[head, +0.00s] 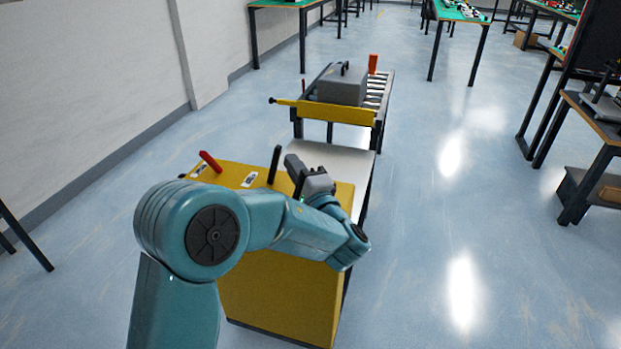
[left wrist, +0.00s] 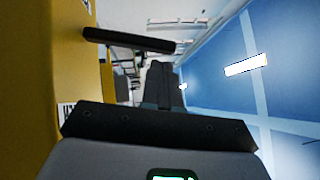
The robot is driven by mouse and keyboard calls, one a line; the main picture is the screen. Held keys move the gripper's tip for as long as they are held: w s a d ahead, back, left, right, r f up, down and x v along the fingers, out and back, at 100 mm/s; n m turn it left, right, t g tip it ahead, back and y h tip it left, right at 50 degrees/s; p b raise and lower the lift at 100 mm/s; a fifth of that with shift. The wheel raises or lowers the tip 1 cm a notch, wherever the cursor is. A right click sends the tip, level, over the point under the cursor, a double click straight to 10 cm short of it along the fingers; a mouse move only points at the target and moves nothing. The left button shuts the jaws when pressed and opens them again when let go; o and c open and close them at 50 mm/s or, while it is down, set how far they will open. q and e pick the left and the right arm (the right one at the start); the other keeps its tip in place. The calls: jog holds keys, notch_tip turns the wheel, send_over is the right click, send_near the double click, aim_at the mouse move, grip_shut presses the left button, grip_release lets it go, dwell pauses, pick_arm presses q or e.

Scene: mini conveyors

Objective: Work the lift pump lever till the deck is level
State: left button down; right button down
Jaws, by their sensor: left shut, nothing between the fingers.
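A yellow cabinet (head: 285,290) stands in front of me, with a black lever (head: 274,165) rising from its top and a short red lever (head: 209,161) tilted at its left. I cannot tell for sure which one is the pump lever. My left gripper (head: 292,163) is just right of the black lever, shut and empty, apart from it as far as I can see. In the left wrist view the black lever (left wrist: 130,41) sticks out from the yellow side, beyond the shut fingers (left wrist: 162,72). A pale deck (head: 335,160) lies behind the cabinet. My right gripper is not in view.
A wall runs along the left. Workbenches stand at the back and right; the floor between is clear.

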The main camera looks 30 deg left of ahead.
pick_arm(q)
jog(key=shift+s+a+r, duration=0.1)
jog(key=shift+a+r, duration=0.05)
jog(key=shift+a, duration=0.4)
